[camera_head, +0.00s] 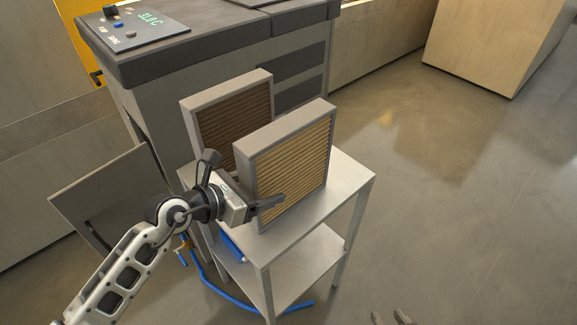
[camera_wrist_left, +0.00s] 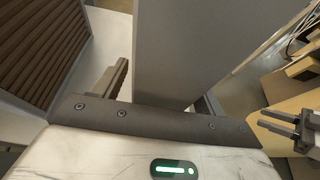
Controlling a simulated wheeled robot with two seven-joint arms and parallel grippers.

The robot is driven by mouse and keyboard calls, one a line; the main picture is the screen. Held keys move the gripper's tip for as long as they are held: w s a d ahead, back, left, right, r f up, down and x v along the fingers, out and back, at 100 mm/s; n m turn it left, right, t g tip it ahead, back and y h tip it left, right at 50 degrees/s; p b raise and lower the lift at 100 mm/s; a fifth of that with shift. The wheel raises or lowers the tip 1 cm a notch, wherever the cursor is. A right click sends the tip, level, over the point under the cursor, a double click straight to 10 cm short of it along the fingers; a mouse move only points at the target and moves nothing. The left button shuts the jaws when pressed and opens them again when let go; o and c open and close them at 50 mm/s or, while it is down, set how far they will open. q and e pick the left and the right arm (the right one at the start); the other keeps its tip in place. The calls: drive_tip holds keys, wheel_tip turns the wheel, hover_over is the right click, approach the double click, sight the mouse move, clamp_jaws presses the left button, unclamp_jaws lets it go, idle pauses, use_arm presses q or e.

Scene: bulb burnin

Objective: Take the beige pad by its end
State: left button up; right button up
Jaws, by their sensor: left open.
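The beige pad (camera_head: 293,155), a slatted panel in a grey frame, stands upright on a small grey table (camera_head: 345,178). My left gripper (camera_head: 254,198) is at its near end. In the left wrist view, its open fingers (camera_wrist_left: 165,92) lie either side of the pad's grey end face (camera_wrist_left: 178,50). One finger shows along the slatted face in the head view; the other is hidden behind the pad. I cannot tell whether either finger touches. My right gripper (camera_head: 391,318) shows only its tips at the bottom edge; in the left wrist view (camera_wrist_left: 279,122) its fingers are apart and empty.
A brown slatted pad (camera_head: 235,110) stands close behind the beige one. A grey cabinet with a control panel (camera_head: 133,27) rises behind the table, its door (camera_head: 100,195) open at left. A blue hose (camera_head: 232,298) lies below. Floor to the right is clear.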

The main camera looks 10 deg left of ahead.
use_arm(q)
drive_tip(key=c, duration=1.3)
drive_tip(key=shift+o, duration=0.2)
